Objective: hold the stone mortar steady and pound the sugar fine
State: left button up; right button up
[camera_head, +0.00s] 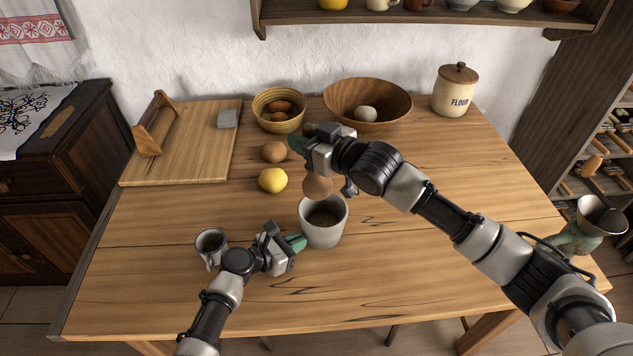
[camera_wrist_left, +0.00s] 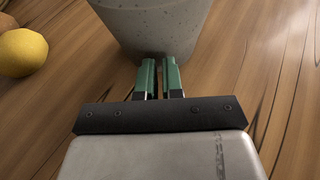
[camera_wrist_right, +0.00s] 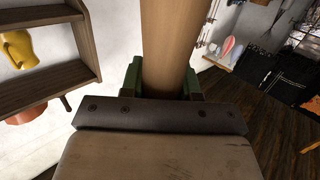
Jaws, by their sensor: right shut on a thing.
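The grey stone mortar (camera_head: 323,233) stands upright on the table, and its speckled wall also fills the top of the left wrist view (camera_wrist_left: 155,25). Its inside looks brownish; I cannot make out sugar grains. My left gripper (camera_head: 298,243) is low at the mortar's left side, its fingers nearly together with nothing between them. The fingertips (camera_wrist_left: 160,65) are at the wall; I cannot tell whether they touch it. My right gripper (camera_head: 303,144) is shut on the wooden pestle (camera_wrist_right: 170,45). The pestle's rounded lower end (camera_head: 318,187) shows at the mortar's back rim, seemingly above it.
A lemon (camera_head: 272,181) and a brown round thing (camera_head: 274,152) lie behind the mortar. Two bowls, a flour jar (camera_head: 454,92) and a wooden board (camera_head: 190,150) stand farther back. The table's right front is clear.

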pick_arm(q)
jog(key=o, duration=0.3)
jog(key=shift+a, duration=0.1)
